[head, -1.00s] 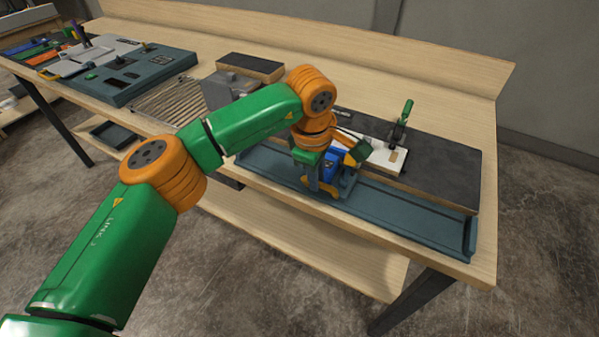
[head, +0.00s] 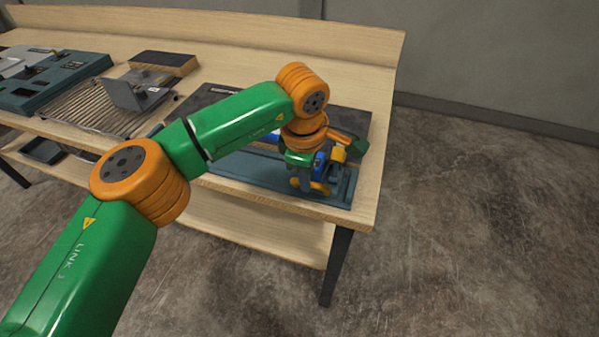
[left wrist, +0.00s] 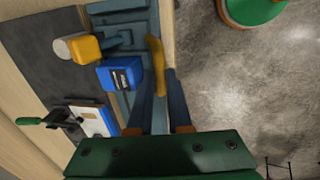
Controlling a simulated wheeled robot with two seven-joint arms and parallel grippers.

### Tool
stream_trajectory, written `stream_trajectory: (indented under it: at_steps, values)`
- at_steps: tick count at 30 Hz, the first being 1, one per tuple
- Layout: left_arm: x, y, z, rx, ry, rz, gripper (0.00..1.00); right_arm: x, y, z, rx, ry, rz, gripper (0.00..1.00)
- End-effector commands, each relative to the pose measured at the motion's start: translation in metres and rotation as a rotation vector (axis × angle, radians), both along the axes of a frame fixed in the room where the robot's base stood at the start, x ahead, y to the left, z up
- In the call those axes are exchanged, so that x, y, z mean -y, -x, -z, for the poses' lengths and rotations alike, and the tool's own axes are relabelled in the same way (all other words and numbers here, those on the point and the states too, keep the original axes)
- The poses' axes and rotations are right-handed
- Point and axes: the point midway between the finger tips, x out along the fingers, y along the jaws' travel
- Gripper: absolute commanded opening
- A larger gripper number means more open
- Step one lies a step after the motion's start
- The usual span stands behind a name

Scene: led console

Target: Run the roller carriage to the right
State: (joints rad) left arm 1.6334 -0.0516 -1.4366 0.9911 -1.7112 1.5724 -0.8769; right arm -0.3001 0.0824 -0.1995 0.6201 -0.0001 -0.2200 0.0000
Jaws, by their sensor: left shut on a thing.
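The roller carriage, with a blue block (head: 320,160) and a yellow block (head: 338,153), sits near the right end of the teal track (head: 240,168) along the table's front edge. Its blue block (left wrist: 120,75), yellow block and pale round roller (left wrist: 70,47) show in the left wrist view. My left gripper (head: 307,183) is shut on the carriage's yellow handle (left wrist: 155,62), with a finger on either side. I cannot tell whether the carriage touches the track's end stop. My right gripper is not in view.
A dark mat (head: 350,122) lies behind the track. On it a white and blue board (left wrist: 95,115) and a green-handled clamp (left wrist: 38,121) stand close to the carriage. A slatted rack (head: 85,108) lies to the left. Open floor is right of the table.

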Motion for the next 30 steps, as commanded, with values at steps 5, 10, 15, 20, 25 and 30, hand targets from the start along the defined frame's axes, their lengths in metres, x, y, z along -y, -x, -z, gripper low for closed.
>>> stream_trajectory:
  at_steps: [5, 10, 15, 20, 25, 30]
  values:
    - [0.0058, 0.0025, 0.0004, -0.003, 0.001, 0.000, 0.00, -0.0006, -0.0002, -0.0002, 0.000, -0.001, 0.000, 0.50]
    - [0.0081, 0.0034, 0.0004, -0.003, 0.003, 0.001, 0.00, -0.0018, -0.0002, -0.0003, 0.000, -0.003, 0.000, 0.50]
    - [0.0085, 0.0036, 0.0005, -0.003, 0.004, 0.002, 0.00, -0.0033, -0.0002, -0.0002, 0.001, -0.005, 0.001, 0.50]
    - [0.0085, 0.0038, 0.0007, -0.003, 0.004, 0.002, 0.23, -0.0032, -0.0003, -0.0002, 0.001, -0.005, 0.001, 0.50]
    - [0.0081, 0.0032, 0.0004, -0.002, 0.003, 0.001, 0.47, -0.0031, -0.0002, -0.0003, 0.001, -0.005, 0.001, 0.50]
    - [0.0077, 0.0028, 0.0000, -0.001, 0.003, 0.001, 0.47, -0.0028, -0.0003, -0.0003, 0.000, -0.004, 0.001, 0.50]
